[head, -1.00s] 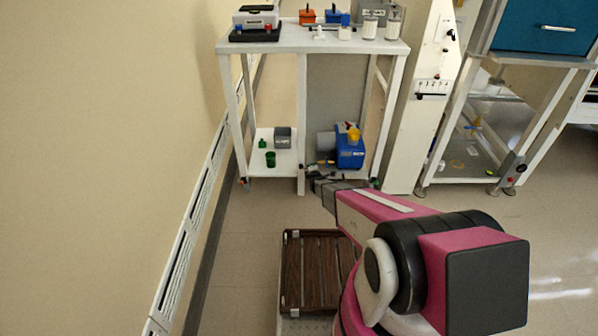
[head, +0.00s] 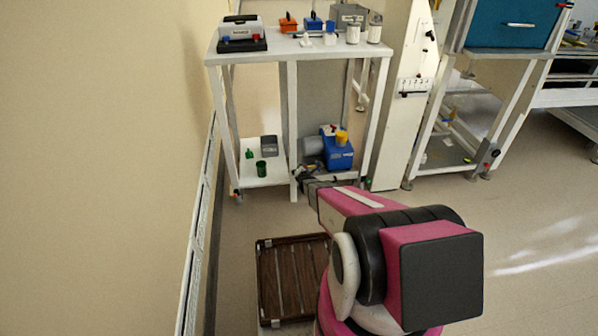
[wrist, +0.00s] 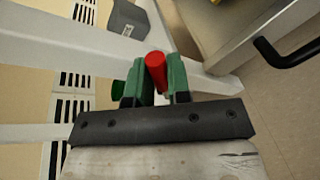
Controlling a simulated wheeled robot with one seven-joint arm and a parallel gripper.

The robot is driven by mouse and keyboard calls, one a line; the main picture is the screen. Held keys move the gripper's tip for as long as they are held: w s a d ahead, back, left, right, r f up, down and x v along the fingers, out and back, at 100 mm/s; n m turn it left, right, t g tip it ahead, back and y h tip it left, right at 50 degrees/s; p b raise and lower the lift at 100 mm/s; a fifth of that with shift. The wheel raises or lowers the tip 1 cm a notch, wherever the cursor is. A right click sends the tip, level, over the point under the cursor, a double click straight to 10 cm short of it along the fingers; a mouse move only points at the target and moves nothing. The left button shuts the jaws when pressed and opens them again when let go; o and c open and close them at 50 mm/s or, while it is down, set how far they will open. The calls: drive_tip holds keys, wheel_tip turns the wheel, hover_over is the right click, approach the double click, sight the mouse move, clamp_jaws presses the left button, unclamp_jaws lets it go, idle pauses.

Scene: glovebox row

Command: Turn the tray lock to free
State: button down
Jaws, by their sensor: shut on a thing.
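My gripper (wrist: 160,75) has green fingers in the wrist view. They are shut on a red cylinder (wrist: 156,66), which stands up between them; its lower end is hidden. I cannot tell whether this is the tray lock or a part of it. In the head view my gripper (head: 303,176) is small and dark, low down by the front middle leg of the white bench (head: 292,140). The red cylinder cannot be made out there. No tray lock or free mark can be clearly told in either view.
The bench's lower shelf holds a green cup (head: 261,167), a grey box (head: 269,146) and a blue pump (head: 338,155). A slatted brown pallet (head: 291,278) lies on the floor. A black hooked handle (wrist: 285,52) shows at right. Open floor lies to the right.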

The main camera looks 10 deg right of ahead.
idle(0.3)
drive_tip(key=c, duration=1.1)
unclamp_jaws()
drive_tip(key=shift+s, duration=0.1)
drive_tip(key=v, duration=1)
drive_tip(key=shift+s, duration=0.35)
drive_tip(key=shift+r, duration=0.1)
